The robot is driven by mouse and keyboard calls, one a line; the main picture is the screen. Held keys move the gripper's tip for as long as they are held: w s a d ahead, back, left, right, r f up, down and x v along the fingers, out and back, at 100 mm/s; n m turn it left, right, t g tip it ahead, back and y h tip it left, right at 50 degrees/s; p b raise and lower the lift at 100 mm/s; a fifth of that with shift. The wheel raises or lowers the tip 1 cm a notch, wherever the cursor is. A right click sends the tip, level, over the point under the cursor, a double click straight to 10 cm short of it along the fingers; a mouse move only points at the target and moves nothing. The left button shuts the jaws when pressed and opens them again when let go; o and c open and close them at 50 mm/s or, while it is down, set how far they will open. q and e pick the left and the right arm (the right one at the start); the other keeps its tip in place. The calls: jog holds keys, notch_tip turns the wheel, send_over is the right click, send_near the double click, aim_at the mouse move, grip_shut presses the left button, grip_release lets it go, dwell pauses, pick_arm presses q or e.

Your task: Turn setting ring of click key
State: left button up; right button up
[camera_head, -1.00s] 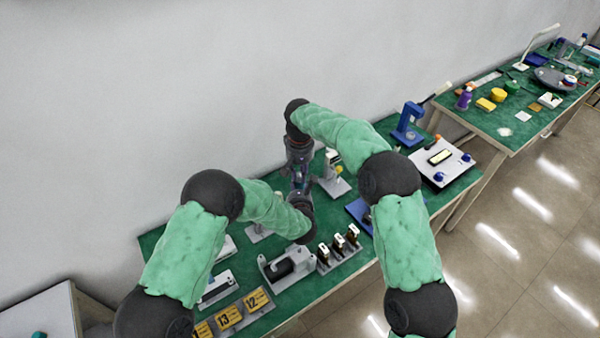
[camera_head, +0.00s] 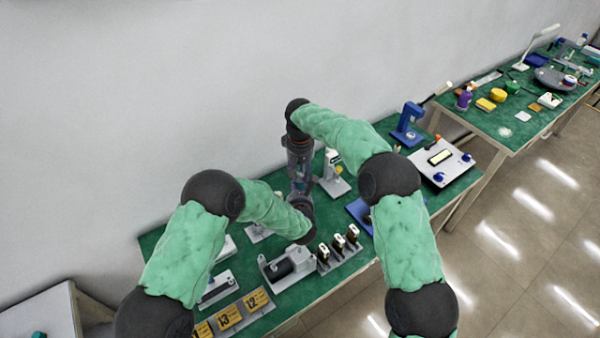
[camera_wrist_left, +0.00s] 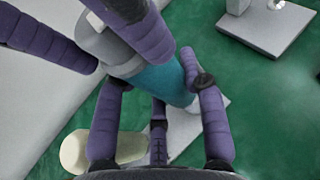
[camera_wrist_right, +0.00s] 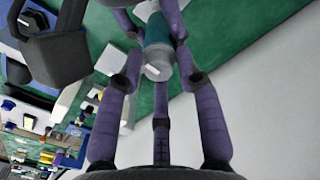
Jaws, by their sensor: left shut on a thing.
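The click key shows in the left wrist view as a teal handle (camera_wrist_left: 152,80) with a grey ring part (camera_wrist_left: 108,47) at its upper end. In the right wrist view the grey end (camera_wrist_right: 158,66) faces me, with the teal handle (camera_wrist_right: 157,30) beyond it. My left gripper (camera_wrist_left: 158,76) is shut on the teal handle. My right gripper (camera_wrist_right: 160,68) has its fingers on both sides of the grey end; whether they press on it is not clear. In the head view both grippers meet above the table near the wall, and the key is mostly hidden.
On the green table (camera_head: 300,310) stand a grey fixture with a dark cylinder (camera_head: 285,268), a rack of small pieces (camera_head: 338,246), yellow numbered plates (camera_head: 229,318), a blue stand (camera_head: 408,122) and a white panel box (camera_head: 440,162). The wall is close behind.

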aim_at(300, 173)
jog(key=shift+s, duration=0.1)
notch_tip(300, 173, up, 12)
dwell(0.8)
pick_arm(q)
jog(key=o, duration=1.3)
